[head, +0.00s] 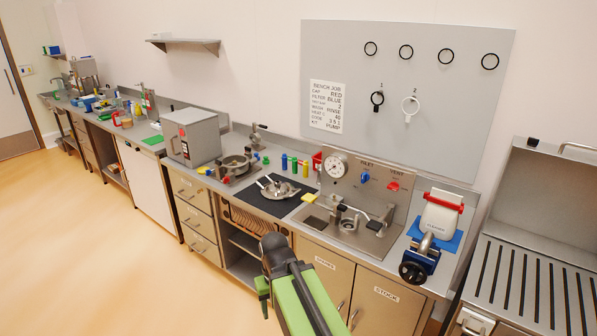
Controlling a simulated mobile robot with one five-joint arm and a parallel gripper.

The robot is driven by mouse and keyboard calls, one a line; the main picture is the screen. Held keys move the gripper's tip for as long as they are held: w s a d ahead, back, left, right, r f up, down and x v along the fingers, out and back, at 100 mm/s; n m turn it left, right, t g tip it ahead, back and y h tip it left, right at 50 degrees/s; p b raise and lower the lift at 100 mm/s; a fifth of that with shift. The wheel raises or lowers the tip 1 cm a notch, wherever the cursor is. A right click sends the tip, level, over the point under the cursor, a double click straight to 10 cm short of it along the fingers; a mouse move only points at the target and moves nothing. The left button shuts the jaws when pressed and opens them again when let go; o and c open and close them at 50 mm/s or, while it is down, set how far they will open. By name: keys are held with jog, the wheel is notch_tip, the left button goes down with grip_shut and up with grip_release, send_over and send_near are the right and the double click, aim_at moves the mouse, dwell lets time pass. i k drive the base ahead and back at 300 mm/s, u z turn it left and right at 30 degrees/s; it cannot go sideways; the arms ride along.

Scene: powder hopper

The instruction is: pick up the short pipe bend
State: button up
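A short grey curved metal piece (427,242) shows at the right end of the counter, between a white container with a red band (440,216) and a blue clamp-like device with a black handwheel (421,262). It may be the pipe bend, but it is too small to be sure, and I cannot tell whether it is loose or attached. The end of my green and black arm, with my gripper (264,284), is low in the middle, in front of the drawers and shelves. It is well left of that piece. Its fingers are not clear.
A steel counter runs along the wall. A black mat (262,203) holds a metal dish (280,189). A sink panel with a gauge (336,166) stands right of it. A slatted steel unit (530,275) is at far right. The floor at left is clear.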

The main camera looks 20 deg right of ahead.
aim_at(427, 241)
jog(key=z, duration=1.05)
jog(key=k, duration=0.35)
jog(key=u, duration=0.4)
jog(key=i, duration=1.4)
jog(key=u, duration=0.55)
